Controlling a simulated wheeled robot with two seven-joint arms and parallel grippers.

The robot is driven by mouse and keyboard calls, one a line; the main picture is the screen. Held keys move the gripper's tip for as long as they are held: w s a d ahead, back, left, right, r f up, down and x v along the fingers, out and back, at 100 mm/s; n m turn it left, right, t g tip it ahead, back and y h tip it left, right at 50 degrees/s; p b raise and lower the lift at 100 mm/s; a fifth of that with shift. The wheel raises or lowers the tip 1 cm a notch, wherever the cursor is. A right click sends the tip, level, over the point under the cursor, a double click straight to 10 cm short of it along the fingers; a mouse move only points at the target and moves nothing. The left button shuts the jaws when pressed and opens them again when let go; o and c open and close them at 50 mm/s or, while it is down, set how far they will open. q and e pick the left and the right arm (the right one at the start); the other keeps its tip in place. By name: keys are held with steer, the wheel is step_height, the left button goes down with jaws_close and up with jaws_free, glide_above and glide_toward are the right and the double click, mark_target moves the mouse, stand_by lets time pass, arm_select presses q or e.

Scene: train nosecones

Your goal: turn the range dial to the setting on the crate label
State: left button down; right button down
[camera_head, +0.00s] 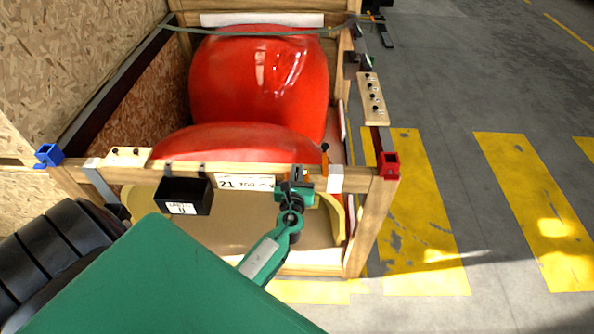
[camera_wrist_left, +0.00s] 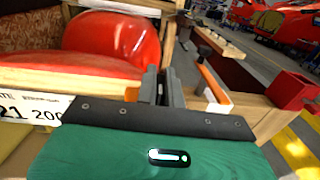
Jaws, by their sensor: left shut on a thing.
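The crate label (camera_head: 245,183) is a white plate on the front rail, reading "21" and then what looks like "200"; its end shows in the left wrist view (camera_wrist_left: 30,108). My left gripper (camera_head: 291,186) is at the front rail, just right of the label. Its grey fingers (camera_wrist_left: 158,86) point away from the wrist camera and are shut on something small. I cannot make out a range dial; the held thing is mostly hidden by the fingers and the green gripper body. Orange parts (camera_wrist_left: 213,84) show beside the fingers. My right gripper is out of view.
A red nosecone (camera_head: 258,80) lies in the wooden crate under a green strap. A black box (camera_head: 183,196) hangs on the front rail. Blue (camera_head: 48,155) and red (camera_head: 389,165) brackets mark the front corners. Floor at the right is clear, with yellow markings.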

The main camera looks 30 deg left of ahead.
arm_select(q)
steer(key=shift+n+y, duration=0.3)
steer(key=shift+y, duration=0.1)
stand_by(0.5)
steer(key=c, duration=1.5)
jaws_free()
steer(key=shift+s+d+f, duration=0.1)
steer(key=shift+s, duration=0.05)
steer(key=b+v, duration=0.4)
steer(key=v, duration=0.9)
steer(key=shift+s+d+r, duration=0.15)
steer(key=shift+d+r, duration=0.1)
